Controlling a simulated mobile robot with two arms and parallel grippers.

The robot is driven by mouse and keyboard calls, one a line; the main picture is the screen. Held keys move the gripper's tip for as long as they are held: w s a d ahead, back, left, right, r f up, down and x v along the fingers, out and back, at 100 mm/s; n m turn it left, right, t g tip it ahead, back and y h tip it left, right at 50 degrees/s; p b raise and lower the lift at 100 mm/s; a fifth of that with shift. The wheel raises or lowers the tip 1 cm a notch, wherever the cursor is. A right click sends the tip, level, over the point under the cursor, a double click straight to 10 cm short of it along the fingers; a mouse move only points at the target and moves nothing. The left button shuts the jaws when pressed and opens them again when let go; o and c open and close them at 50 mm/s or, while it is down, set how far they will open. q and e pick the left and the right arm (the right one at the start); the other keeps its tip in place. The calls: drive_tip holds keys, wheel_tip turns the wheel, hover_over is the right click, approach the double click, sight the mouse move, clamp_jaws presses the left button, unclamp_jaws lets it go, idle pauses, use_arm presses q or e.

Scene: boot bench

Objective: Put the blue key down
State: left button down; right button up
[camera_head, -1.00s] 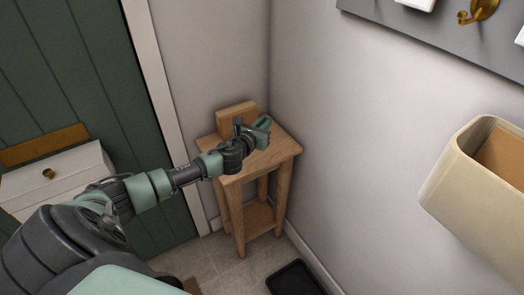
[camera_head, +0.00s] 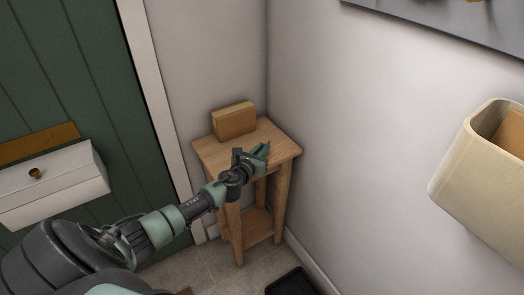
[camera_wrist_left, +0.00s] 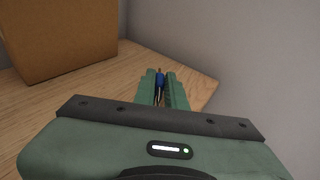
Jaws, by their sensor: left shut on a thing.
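I cannot tell whether the key touches the wood. In the head view the key is too small to make out. My right gripper is not in view.
A brown box (camera_head: 234,121) stands at the back of the tabletop; it also shows at the left in the wrist view (camera_wrist_left: 60,38). White walls meet behind the table. A beige bin (camera_head: 455,165) is at right, and a black tray (camera_head: 290,283) lies on the floor.

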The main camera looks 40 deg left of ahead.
use_arm(q)
drive_tip(key=shift+f, duration=0.15)
drive_tip(key=c, duration=1.5)
unclamp_jaws()
